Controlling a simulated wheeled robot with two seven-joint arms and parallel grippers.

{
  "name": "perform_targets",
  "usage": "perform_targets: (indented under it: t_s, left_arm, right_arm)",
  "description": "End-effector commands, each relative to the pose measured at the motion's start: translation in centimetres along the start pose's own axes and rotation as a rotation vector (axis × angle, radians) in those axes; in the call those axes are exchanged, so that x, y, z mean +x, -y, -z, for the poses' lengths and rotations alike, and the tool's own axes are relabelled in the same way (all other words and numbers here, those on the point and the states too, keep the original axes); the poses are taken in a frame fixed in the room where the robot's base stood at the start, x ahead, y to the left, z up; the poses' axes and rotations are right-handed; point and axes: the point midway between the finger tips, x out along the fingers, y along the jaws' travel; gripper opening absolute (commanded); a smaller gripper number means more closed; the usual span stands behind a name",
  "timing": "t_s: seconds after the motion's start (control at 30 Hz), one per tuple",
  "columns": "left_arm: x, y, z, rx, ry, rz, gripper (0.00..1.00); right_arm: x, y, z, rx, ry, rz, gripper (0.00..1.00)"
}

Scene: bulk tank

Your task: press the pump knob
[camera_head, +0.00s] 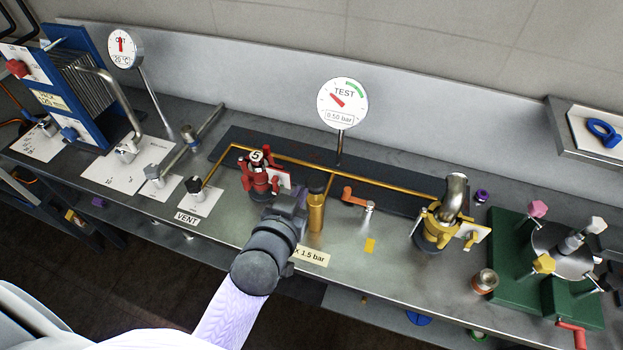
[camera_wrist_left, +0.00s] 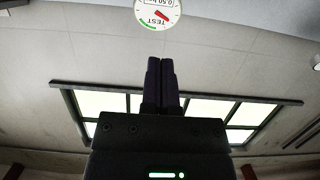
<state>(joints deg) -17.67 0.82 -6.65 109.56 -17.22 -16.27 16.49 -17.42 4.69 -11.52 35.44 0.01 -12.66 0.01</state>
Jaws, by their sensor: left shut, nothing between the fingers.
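An upright brass cylinder (camera_head: 316,213), which looks like the pump, stands near the bench's front edge behind a tag reading "x 1.5 bar" (camera_head: 310,256). I cannot make out a separate knob on its top. My left gripper (camera_head: 300,190) is just left of the cylinder's top; I cannot tell whether it touches it. In the left wrist view its two dark fingers (camera_wrist_left: 161,85) are together with nothing between them. The round TEST gauge (camera_head: 343,103) stands behind and reads 0.50 bar; it also shows in the wrist view (camera_wrist_left: 157,12). My right gripper is not in view.
A red valve fitting (camera_head: 260,176) stands close left of my gripper. An orange lever (camera_head: 354,197) is right of the cylinder, with a yellow fitting (camera_head: 437,232) farther right. A brass pipe (camera_head: 385,183) runs behind. Bare bench (camera_head: 345,235) lies right of the cylinder.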

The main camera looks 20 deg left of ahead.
Motion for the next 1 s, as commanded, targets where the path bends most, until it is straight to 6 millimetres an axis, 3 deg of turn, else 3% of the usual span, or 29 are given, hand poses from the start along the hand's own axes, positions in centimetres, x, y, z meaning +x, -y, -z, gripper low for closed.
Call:
perform_targets:
  t_s: [0.4,0.63,1.0]
  left_arm:
    - [8.9,0.0,-0.4,0.001,0.000,0.001,0.00]
    - [9.4,0.0,-3.5,0.000,0.001,0.001,0.00]
    - [9.4,0.0,-3.8,0.001,-0.001,0.000,0.00]
  right_arm:
    - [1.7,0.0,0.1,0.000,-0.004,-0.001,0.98]
    - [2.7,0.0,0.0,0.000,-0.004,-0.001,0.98]
    - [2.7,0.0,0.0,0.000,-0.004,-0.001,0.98]
